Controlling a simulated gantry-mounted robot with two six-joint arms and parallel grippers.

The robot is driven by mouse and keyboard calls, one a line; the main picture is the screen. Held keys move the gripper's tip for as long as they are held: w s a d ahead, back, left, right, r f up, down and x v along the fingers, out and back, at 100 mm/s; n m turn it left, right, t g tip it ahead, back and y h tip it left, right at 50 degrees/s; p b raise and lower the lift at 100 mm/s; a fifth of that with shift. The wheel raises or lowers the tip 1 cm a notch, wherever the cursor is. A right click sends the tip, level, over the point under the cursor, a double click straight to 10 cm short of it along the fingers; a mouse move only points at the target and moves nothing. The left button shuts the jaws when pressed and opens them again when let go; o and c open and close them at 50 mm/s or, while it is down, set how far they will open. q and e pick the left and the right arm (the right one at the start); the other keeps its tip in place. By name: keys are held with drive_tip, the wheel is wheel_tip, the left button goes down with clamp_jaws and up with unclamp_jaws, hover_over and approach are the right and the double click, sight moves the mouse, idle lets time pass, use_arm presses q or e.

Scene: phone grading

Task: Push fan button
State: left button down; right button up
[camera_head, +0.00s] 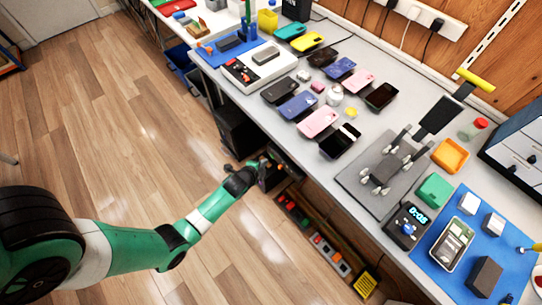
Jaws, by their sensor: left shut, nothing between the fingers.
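My left arm comes in from the left, and its dark gripper (266,172) is near the front edge of the workbench, over the lower shelf area. It is shut and empty, apart from the things on the bench top. No part is clearly recognisable as a fan or its button. A white box with small red and dark parts (256,66) stands at the far left of the bench. My right gripper is out of view.
The grey workbench (345,185) holds several phones in rows. A grey plate with a clamp-like fixture (352,178) lies right of them. A blue mat (455,275) bears a phone and small blocks. Bins (365,283) sit below the bench. The wooden floor at left is open.

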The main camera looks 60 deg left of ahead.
use_arm(q)
drive_tip(key=s+p, duration=0.1)
drive_tip(key=s, duration=0.2)
drive_tip(key=s+d+p, duration=0.1)
drive_tip(key=s+p, duration=0.1)
drive_tip(key=shift+s+d, duration=0.1)
drive_tip(key=shift+s, duration=0.3)
idle(0.4)
